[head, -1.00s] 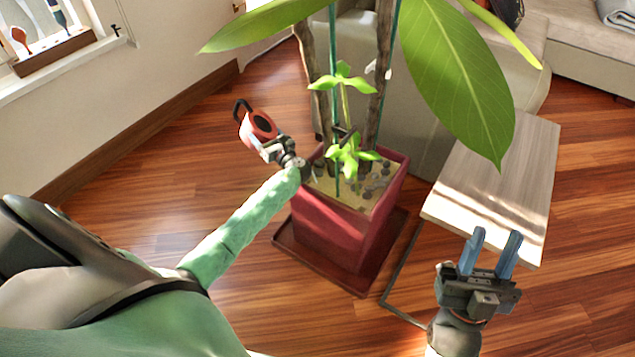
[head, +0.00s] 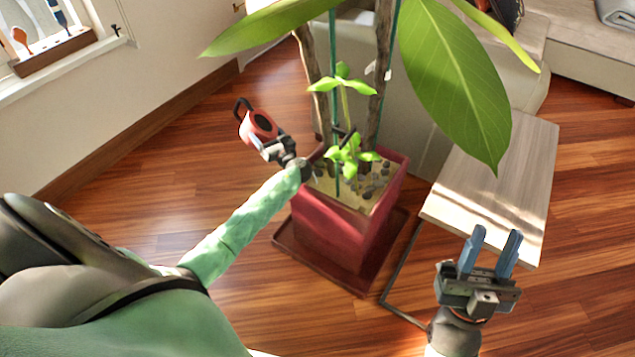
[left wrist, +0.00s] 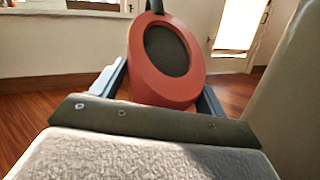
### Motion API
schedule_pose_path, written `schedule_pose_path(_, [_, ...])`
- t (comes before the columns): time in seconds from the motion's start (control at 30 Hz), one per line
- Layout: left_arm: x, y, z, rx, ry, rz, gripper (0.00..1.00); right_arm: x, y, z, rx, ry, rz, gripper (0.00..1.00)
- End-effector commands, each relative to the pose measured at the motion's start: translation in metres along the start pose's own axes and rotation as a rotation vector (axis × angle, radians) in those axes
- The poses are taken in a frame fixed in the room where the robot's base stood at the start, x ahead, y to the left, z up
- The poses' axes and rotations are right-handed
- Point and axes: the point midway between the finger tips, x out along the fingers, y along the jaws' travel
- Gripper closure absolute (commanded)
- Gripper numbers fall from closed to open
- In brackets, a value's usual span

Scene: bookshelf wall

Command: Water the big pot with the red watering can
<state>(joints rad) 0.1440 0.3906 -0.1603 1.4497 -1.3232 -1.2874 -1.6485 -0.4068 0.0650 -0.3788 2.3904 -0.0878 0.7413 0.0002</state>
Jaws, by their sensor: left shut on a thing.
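The red watering can (head: 259,124) is held in my left gripper (head: 266,141), in the air at the back left of the big pot. In the left wrist view the can (left wrist: 180,90) sits between the two fingers, its round dark opening facing the camera; its spout cannot be made out. The big pot (head: 345,235) is dark red and square, with soil, stones and a tall leafy plant, and stands on a red saucer (head: 320,268). My left forearm passes at the pot's left side. My right gripper (head: 489,252) is open and empty over the low table's near end.
A low wooden-topped table (head: 500,180) stands right of the pot. A beige sofa (head: 420,120) is behind it. A large leaf (head: 455,85) hangs over the table. The wooden floor at left is clear up to the wall and windowsill.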

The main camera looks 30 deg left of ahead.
Motion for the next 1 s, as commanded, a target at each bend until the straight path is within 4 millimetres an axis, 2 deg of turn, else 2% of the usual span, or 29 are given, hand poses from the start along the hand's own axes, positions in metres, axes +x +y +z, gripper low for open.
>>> schedule_pose_path(1.0, [-0.0006, -0.0003, 0.0066, 0.006, -0.030, 0.003, 0.62, 0.0052, -0.0001, -0.0022, 0.000, 0.000, 0.000, 0.64])
